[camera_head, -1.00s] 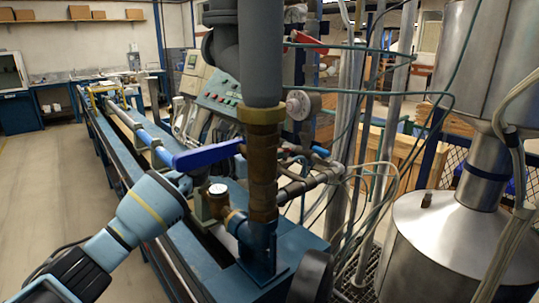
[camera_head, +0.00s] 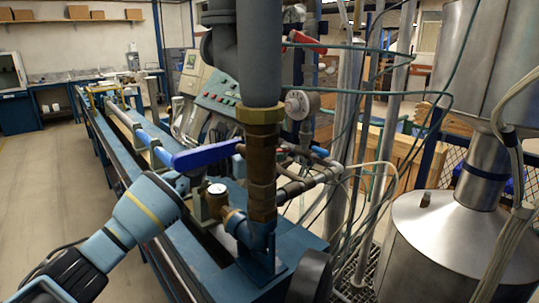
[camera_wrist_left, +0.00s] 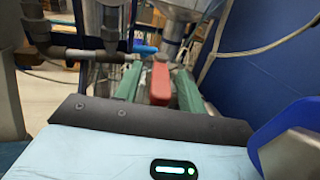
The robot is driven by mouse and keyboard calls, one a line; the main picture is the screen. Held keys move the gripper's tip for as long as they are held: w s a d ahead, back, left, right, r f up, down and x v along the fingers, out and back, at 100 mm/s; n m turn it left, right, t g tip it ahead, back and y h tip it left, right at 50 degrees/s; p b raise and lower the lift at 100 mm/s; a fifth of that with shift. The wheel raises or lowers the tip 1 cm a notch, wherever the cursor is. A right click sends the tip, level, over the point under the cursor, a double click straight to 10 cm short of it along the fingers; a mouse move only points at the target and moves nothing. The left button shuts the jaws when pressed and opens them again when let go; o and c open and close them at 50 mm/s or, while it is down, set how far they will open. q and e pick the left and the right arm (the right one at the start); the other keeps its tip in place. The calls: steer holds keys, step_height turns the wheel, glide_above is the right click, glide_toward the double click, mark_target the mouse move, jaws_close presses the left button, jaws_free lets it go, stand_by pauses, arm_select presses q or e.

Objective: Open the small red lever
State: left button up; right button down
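A small red lever (camera_wrist_left: 160,84) shows end-on in the left wrist view, between the two green fingers of my left gripper (camera_wrist_left: 158,80). Gaps show on both sides of it, so the gripper looks open around it, not closed on it. In the head view my left gripper (camera_head: 190,181) reaches in from the lower left, under the blue lever (camera_head: 208,155). Its fingertips are hidden there, by the blue lever and the upright pipe. Another red handle (camera_head: 306,41) shows at the top, behind the pipe. My right gripper is not in view.
A thick upright pipe (camera_head: 261,60) with a brass collar stands just right of my left gripper. A small gauge (camera_head: 217,190) sits below the blue lever. A metal tank (camera_head: 455,235) fills the right. Thin hoses cross behind the pipe. Open floor (camera_head: 40,170) lies to the left.

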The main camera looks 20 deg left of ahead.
arm_select(q)
steer(key=v, duration=0.7)
steer(key=shift+a+b, duration=0.15)
steer(key=shift+b, duration=0.25)
steer(key=shift+s, duration=0.15)
